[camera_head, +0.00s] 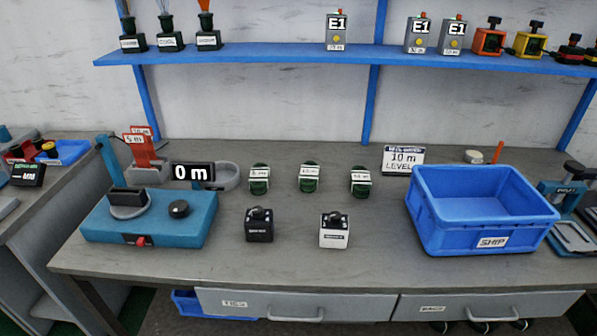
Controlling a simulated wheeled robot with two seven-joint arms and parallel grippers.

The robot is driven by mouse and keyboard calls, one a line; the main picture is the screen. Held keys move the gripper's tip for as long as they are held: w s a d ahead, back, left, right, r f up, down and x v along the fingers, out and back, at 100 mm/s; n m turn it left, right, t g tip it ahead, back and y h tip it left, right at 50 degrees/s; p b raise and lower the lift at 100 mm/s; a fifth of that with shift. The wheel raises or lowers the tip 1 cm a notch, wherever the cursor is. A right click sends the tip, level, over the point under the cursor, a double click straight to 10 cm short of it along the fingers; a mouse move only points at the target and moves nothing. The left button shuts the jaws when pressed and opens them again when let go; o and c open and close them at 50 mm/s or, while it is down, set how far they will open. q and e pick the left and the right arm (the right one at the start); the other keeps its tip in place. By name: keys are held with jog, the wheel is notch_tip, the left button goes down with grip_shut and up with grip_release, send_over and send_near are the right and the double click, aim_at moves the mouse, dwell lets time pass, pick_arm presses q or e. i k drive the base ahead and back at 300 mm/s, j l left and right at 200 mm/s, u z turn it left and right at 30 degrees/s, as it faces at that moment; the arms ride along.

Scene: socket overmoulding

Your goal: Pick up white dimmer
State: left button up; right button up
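The white dimmer (334,231) stands upright on the grey workbench, in the middle near the front. It is a small white box with a dark knob on top and a dark label on its front. A similar black box (259,225) stands to its left, apart from it. Neither of my grippers shows in the head view.
A blue SHIP crate (424,230) stands to the right and looks empty. A teal machine (197,225) stands at the left. The bench (375,240) between white dimmer and crate is clear.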

aim_at(331, 236)
jog(key=i+j+z, duration=0.2)
jog(key=z, duration=0.15)
jog(key=i+j+z, duration=0.3)
jog(key=j+z, duration=0.35)
jog(key=i+j, duration=0.05)
